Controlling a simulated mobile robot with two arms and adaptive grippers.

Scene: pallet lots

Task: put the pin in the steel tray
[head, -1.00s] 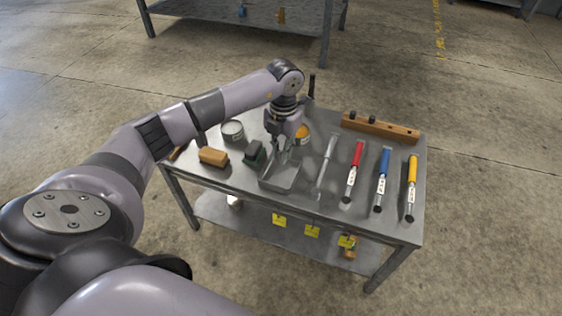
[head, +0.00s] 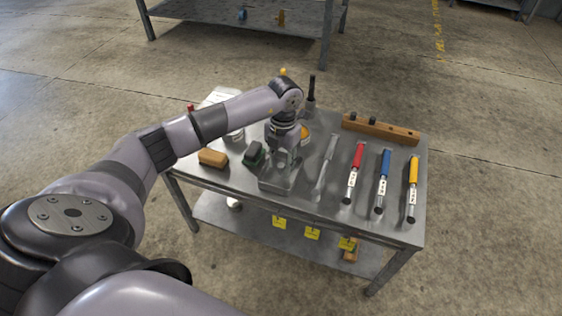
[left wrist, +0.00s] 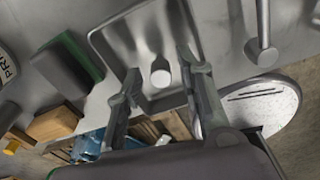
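The steel tray (head: 275,185) sits near the front middle of the metal table; the left wrist view shows its inside (left wrist: 122,38). My left gripper (head: 281,166) points down over it. In the left wrist view, the left gripper's two fingers (left wrist: 158,88) stand apart. The pin (left wrist: 160,76), a short pale cylinder with its round end facing the camera, shows between them against the tray floor. Gaps show between the pin and both fingers. Whether it touches the floor is hard to tell. The pin cannot be made out in the head view. My right gripper is not seen.
A green-and-dark sponge block (head: 254,156) and a tan brush block (head: 213,158) lie left of the tray. A grey tool (head: 327,165) and red (head: 354,172), blue (head: 382,180) and yellow (head: 412,188) handled tools lie right. A wooden rack (head: 381,129) is behind.

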